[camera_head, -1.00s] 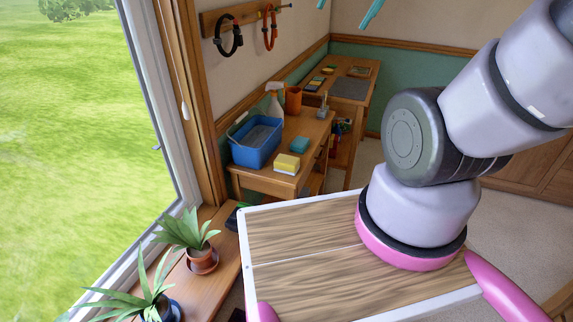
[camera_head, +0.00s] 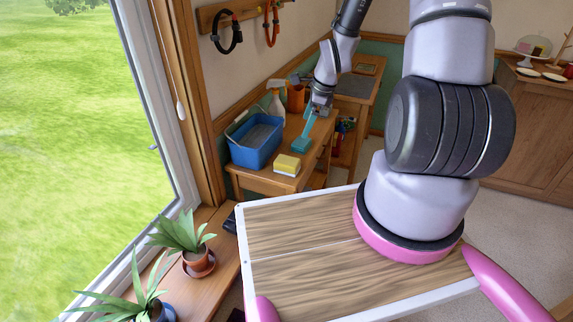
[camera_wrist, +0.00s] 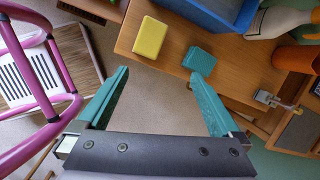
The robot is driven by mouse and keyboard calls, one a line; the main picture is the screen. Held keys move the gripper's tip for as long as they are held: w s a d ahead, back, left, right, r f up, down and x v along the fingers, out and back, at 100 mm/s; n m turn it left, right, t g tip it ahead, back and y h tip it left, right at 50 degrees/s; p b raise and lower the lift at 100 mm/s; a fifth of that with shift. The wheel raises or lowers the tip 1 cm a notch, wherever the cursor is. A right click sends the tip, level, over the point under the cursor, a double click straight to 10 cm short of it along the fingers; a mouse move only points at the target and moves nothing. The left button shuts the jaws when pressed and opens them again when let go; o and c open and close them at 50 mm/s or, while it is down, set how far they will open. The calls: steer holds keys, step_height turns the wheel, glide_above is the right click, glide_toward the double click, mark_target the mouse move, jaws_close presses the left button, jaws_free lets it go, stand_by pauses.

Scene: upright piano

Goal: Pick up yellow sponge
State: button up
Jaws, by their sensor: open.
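The yellow sponge (camera_head: 287,164) lies on the near end of the wooden side table (camera_head: 262,182), in front of the blue tub. In the wrist view the yellow sponge (camera_wrist: 150,38) lies beyond the gap between my fingertips, nearer the left finger. My gripper (camera_head: 308,126) hangs over the table, behind and to the right of the sponge in the head view. In the wrist view my gripper (camera_wrist: 158,76) has its teal fingers wide apart with nothing between them. A teal sponge (camera_wrist: 199,60) lies beside the yellow one, close to the right fingertip.
The blue tub (camera_head: 256,148), a spray bottle (camera_head: 276,107) and an orange pot (camera_head: 297,98) stand on the same table. Potted plants (camera_head: 182,236) stand on the windowsill at the left. The floor below the gripper is bare carpet.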

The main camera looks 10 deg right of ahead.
mark_target(288, 160)
steer(key=w+a+f+m, duration=0.1)
steer(key=a+f, duration=0.1)
steer(key=f, duration=0.3)
steer(key=w+a+f+m, duration=0.1)
steer(key=a+f, duration=0.1)
steer(key=f, duration=0.4)
steer(key=a+f+m+y, duration=0.1)
steer(key=f, duration=0.5)
steer(key=shift+w+a+f+m, duration=0.25)
steer(key=shift+w+a+m, duration=0.15)
steer(key=c, duration=1.4)
steer(key=shift+r, duration=5.1)
